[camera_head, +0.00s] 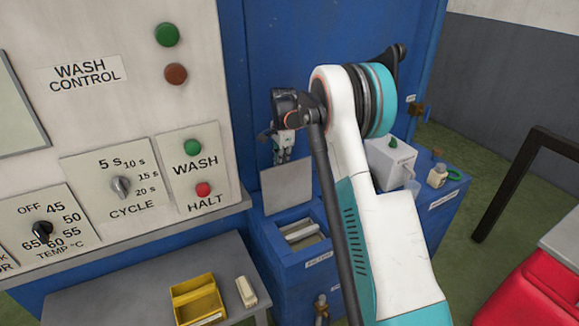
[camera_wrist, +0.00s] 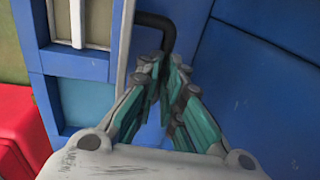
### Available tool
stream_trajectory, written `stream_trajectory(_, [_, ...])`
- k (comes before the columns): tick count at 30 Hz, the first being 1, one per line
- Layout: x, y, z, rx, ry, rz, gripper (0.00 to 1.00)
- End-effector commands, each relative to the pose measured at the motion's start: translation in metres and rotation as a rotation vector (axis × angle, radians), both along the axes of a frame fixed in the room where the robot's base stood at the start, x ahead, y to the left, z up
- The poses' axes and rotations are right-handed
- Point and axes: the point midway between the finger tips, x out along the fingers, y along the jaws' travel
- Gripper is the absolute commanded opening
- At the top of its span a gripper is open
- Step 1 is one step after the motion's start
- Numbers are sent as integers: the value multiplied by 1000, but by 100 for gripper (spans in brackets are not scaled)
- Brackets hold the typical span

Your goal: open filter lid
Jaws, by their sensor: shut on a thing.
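The grey filter lid (camera_head: 287,187) stands raised, close to upright, at the back of the blue filter box (camera_head: 318,268). The box's opening (camera_head: 301,233) shows in front of it. My gripper (camera_head: 282,158) is at the lid's top edge. In the wrist view, a black bar handle (camera_wrist: 154,19) sticks out from the lid's thin pale edge (camera_wrist: 124,70) and bends down between my fingers. My gripper (camera_wrist: 165,82) is shut on this handle there. The fingers hide the handle's lower part.
The white control panel (camera_head: 110,130) with knobs and buttons stands at the left. A yellow bin (camera_head: 197,300) and a pale block (camera_head: 246,291) lie on the grey shelf below. A white box (camera_head: 390,160) and a small bottle (camera_head: 437,176) stand on the blue cabinet at right.

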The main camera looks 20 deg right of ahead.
Motion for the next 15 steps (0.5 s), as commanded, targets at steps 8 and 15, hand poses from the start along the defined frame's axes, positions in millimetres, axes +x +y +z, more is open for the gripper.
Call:
stream_trajectory(8, [22,5,-30,5,24,10,0])
stream_trajectory(15, [33,5,-35,5,24,10,0])
